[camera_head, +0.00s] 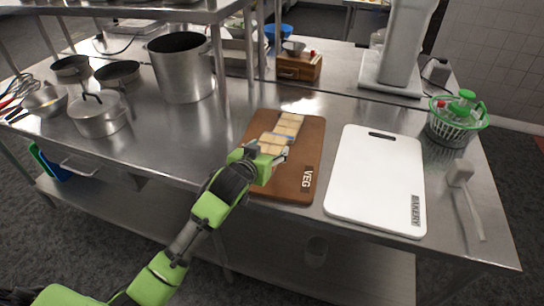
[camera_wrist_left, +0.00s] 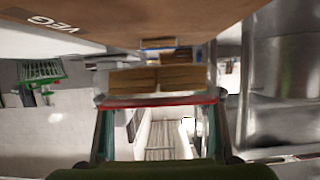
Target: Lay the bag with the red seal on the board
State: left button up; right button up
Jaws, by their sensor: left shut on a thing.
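The bag with the red seal (camera_wrist_left: 155,82) shows in the left wrist view as a clear pouch with tan contents and a red strip along its near edge. My left gripper (camera_head: 264,154) is shut on it, with fingers at both ends of the strip in the left wrist view (camera_wrist_left: 160,112). In the head view the gripper is over the brown VEG board (camera_head: 310,150); it partly hides the held bag (camera_head: 271,148). I cannot tell whether this bag touches the board. Another tan bag (camera_head: 289,123) lies beyond it on the board. My right gripper is not in view.
A white BAKERY board (camera_head: 375,175) lies to the right, and a green salad spinner (camera_head: 457,120) stands beyond it. A tall pot (camera_head: 182,68) and a lidded pot (camera_head: 99,114) stand on the left. A wooden box (camera_head: 299,66) is behind. The steel table's front edge is close.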

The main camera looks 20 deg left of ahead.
pick_arm(q)
jog(key=shift+w+f, duration=0.95)
jog(key=shift+f, duration=0.05)
notch_tip(320, 180, down, 4)
jog(key=shift+w+d+r+p, duration=0.15)
jog(key=shift+r+p, duration=0.1)
jog(key=shift+p, duration=0.35)
jog(key=shift+f, duration=0.2)
jog(key=o, duration=1.1)
jog(key=shift+o, duration=0.2)
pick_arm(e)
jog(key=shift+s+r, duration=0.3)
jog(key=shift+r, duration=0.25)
pick_arm(q)
jog(key=shift+r, duration=0.25)
jog(key=shift+s, duration=0.3)
jog(key=b+v, duration=0.1)
jog(key=v, duration=1)
jog(key=shift+s+r, duration=0.1)
jog(key=shift+s, duration=0.15)
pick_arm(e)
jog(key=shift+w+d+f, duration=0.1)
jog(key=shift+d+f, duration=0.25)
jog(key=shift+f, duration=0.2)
